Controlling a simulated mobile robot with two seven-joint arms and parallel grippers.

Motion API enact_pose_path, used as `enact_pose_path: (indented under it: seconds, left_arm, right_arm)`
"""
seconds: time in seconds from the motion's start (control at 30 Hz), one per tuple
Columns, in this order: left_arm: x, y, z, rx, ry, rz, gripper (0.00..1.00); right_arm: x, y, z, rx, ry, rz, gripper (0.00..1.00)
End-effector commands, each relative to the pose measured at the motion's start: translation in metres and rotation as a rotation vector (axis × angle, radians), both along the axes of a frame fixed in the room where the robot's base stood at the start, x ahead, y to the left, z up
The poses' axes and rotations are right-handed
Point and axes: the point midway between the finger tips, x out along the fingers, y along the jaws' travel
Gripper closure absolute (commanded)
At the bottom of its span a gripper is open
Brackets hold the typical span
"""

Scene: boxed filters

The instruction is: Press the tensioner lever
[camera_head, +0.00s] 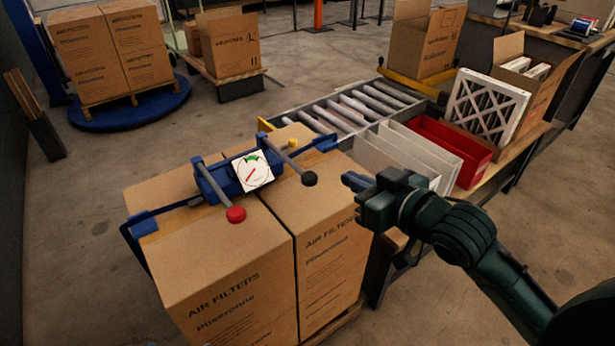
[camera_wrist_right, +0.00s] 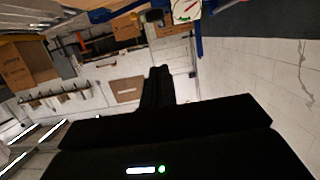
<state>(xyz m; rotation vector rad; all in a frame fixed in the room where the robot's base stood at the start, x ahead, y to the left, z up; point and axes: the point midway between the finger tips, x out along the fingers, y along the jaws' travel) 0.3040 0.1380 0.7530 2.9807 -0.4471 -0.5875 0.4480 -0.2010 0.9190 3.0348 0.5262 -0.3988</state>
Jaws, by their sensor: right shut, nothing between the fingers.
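A blue strapping tensioner (camera_head: 215,186) sits on top of two cartons, with blue strap running down the near left side. It has a lever with a red knob (camera_head: 236,214) and a lever with a black knob (camera_head: 309,179). A white dial (camera_head: 254,173) with a red needle and a green zone stands between them; it also shows at the top of the right wrist view (camera_wrist_right: 186,10). My right gripper (camera_head: 350,181) is shut and empty, a little right of the black knob and apart from it. In the right wrist view its dark fingers (camera_wrist_right: 158,74) are together. My left gripper is out of view.
The tensioner's cartons (camera_head: 225,272) stand side by side beside a roller conveyor (camera_head: 350,108). White filters and a red box (camera_head: 452,150) lie right of them, behind my right arm.

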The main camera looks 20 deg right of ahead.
Motion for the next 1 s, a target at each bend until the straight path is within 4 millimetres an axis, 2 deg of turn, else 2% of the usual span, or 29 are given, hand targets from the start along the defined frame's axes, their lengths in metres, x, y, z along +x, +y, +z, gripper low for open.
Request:
enact_pose_path:
  seconds: [0.23,0.63,0.77,1.0]
  left_arm:
    - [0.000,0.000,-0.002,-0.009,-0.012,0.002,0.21]
    - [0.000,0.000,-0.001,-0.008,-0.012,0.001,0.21]
    - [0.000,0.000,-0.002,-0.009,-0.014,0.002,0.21]
    - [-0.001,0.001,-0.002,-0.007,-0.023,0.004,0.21]
  right_arm:
    - [0.001,-0.001,0.008,-0.002,-0.017,0.006,1.00]
    - [0.005,0.001,0.007,-0.001,-0.017,0.005,1.00]
    - [0.019,0.006,0.004,0.001,-0.018,0.004,1.00]
    - [0.065,0.023,-0.009,0.001,-0.017,0.004,1.00]
